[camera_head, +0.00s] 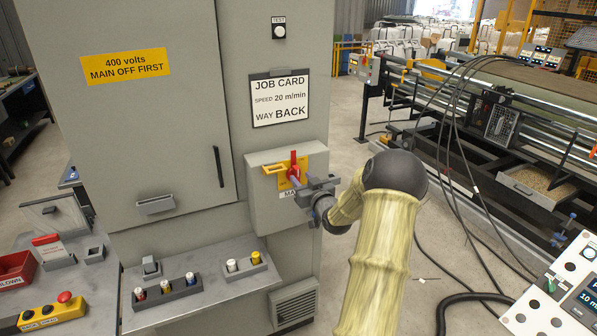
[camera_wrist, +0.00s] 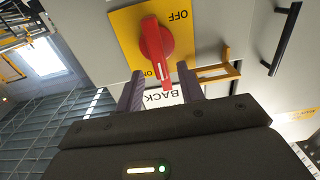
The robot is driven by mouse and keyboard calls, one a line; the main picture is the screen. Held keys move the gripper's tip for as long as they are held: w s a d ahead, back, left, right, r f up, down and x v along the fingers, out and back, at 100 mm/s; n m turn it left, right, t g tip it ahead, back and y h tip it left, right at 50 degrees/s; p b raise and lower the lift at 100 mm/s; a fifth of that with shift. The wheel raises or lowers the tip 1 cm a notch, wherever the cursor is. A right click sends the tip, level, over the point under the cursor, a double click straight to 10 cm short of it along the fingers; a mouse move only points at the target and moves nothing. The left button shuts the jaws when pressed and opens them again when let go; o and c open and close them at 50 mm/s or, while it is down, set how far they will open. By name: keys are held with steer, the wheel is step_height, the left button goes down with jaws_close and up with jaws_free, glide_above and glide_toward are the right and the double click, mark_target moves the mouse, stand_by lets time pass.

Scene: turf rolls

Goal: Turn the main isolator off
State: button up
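The main isolator is a red rotary handle (camera_head: 293,158) on a yellow plate (camera_wrist: 182,42) on the grey cabinet's front box (camera_head: 262,212). The handle stands upright in the head view. In the wrist view the red handle (camera_wrist: 154,40) has its white mark at the end beside the partly hidden ON lettering; OFF (camera_wrist: 179,16) is at the plate's other side. My gripper (camera_head: 300,182) is in front of the plate. In the wrist view my gripper (camera_wrist: 160,76) has its fingers apart, on either side of the handle's marked end. Contact with it cannot be told.
A yellow hasp (camera_head: 274,169) sticks out left of the handle, close to one finger. A job card (camera_head: 281,98) hangs above. A shelf with coloured fuses (camera_head: 165,289) is below left. Cables (camera_head: 455,130) and a roller machine (camera_head: 500,85) stand to the right.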

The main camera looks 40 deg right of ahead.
mark_target(298, 175)
steer(key=shift+p+x, duration=0.4)
steer(key=shift+x, duration=1.25)
steer(key=shift+c, duration=0.2)
jaws_close()
